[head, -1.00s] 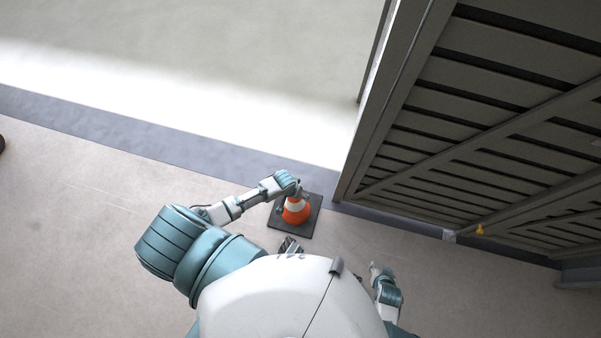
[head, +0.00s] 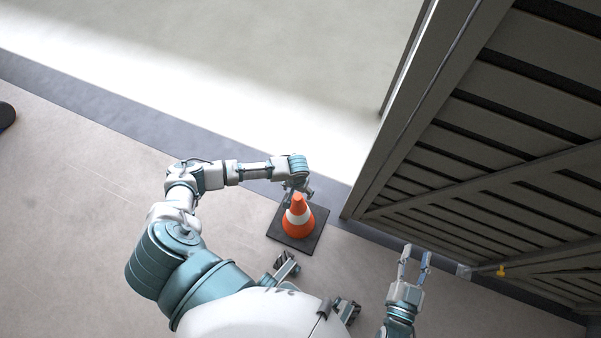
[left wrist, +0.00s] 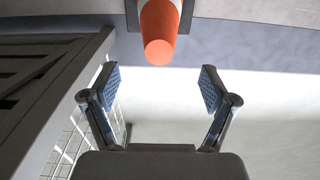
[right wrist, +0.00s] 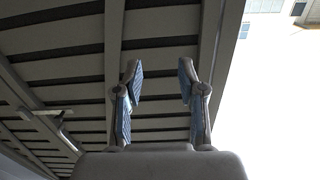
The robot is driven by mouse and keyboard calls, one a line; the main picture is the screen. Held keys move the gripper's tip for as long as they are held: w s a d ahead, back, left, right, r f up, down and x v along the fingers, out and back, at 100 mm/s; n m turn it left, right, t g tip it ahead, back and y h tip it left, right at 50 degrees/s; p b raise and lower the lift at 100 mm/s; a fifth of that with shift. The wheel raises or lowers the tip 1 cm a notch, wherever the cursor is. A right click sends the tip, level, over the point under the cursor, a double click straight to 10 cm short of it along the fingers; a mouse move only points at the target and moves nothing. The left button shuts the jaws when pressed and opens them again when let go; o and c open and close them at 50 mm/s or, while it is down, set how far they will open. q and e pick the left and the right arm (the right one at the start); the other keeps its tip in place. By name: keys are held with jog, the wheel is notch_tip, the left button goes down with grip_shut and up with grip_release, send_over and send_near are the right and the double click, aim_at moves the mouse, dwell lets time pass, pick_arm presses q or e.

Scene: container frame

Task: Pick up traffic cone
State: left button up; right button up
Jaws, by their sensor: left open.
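An orange traffic cone (head: 299,218) with a white band and a dark square base (head: 307,242) stands upright on the floor ahead of me. My left gripper (head: 298,190) is at the far side of the cone, close to its tip. In the left wrist view the cone's tip (left wrist: 158,50) lies beyond and between the open fingers (left wrist: 158,90), with nothing gripped. My right gripper (head: 416,252) is raised off to the right, away from the cone. In the right wrist view its fingers (right wrist: 160,80) are apart and empty.
A large grey slatted container wall (head: 480,130) stands on the right, with a small yellow part (head: 501,271) near its lower edge. A dark strip (head: 120,115) crosses the floor beyond the cone. A dark round object (head: 5,115) shows at the left edge. Floor left of the cone is clear.

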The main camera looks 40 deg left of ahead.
aim_at(298, 195)
pick_arm(q)
notch_tip(298, 195, down, 3)
jog(key=shift+f+b, duration=0.2)
jog(key=shift+b, duration=0.35)
jog(key=shift+f, duration=0.25)
jog(key=f+b, duration=0.2)
jog(key=f, duration=0.2)
jog(key=shift+s+d+f+b, duration=0.1)
jog(key=shift+s+f+b, duration=0.15)
jog(key=shift+b, duration=0.15)
jog(key=shift+w+f, duration=0.1)
jog(key=shift+f, duration=0.05)
grip_shut()
pick_arm(e)
jog(key=s+r+m+t+y, duration=0.1)
jog(key=s+r+t, duration=0.2)
jog(key=r+t, duration=0.5)
jog(key=shift+s+r+t, duration=0.25)
jog(key=shift+r+t, duration=0.15)
jog(key=shift+r, duration=0.2)
